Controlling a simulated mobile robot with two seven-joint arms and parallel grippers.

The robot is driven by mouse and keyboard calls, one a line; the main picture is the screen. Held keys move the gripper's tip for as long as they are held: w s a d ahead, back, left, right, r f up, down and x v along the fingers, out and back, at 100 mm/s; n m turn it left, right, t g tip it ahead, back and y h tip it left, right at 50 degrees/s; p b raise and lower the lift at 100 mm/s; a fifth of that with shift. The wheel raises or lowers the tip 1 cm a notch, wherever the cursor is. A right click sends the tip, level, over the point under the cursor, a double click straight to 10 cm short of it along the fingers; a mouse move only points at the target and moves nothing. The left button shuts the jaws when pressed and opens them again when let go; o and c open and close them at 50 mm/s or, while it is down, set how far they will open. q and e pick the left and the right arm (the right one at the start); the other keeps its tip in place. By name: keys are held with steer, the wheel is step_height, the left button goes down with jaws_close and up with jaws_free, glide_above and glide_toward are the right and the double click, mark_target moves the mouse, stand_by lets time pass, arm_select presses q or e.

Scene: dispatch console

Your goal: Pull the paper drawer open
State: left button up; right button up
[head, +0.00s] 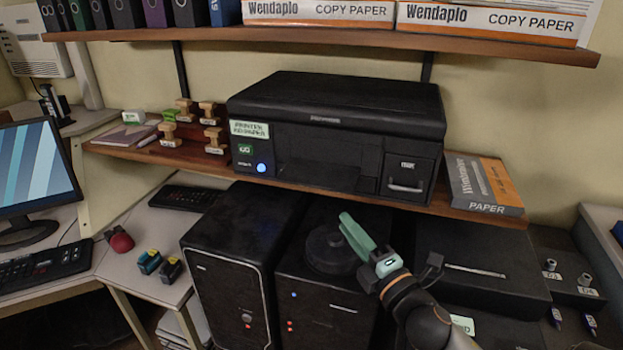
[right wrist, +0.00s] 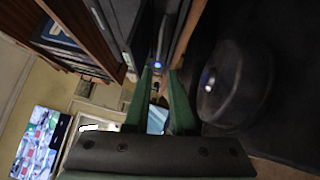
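The black printer (head: 335,125) stands on the wooden shelf. A front panel at its right end has a small label and a light bar handle (head: 405,187); this drawer front looks closed. My right gripper (head: 352,232) with green fingers is below and left of that handle, over the black tower under the shelf, apart from the printer. In the right wrist view the two green fingers (right wrist: 163,85) stand apart with nothing between them. A blue light on a dark front (right wrist: 158,65) shows beyond the tips. My left gripper is not in view.
A round black object (head: 330,248) sits on the tower beside my right gripper; it shows large in the right wrist view (right wrist: 232,85). A paper pack (head: 483,183) lies right of the printer. Wooden stamps (head: 200,125) stand to its left. The shelf edge (head: 330,190) runs above my gripper.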

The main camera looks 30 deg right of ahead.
steer(key=shift+w+r, duration=0.15)
steer(key=shift+w, duration=0.2)
steer(key=w, duration=0.3)
steer(key=w+r+p, duration=0.1)
steer(key=w, duration=0.7)
steer(key=shift+d+r+p, duration=0.2)
steer(key=shift+d+p, duration=0.15)
steer(key=shift+c, duration=0.3)
jaws_close()
stand_by(0.4)
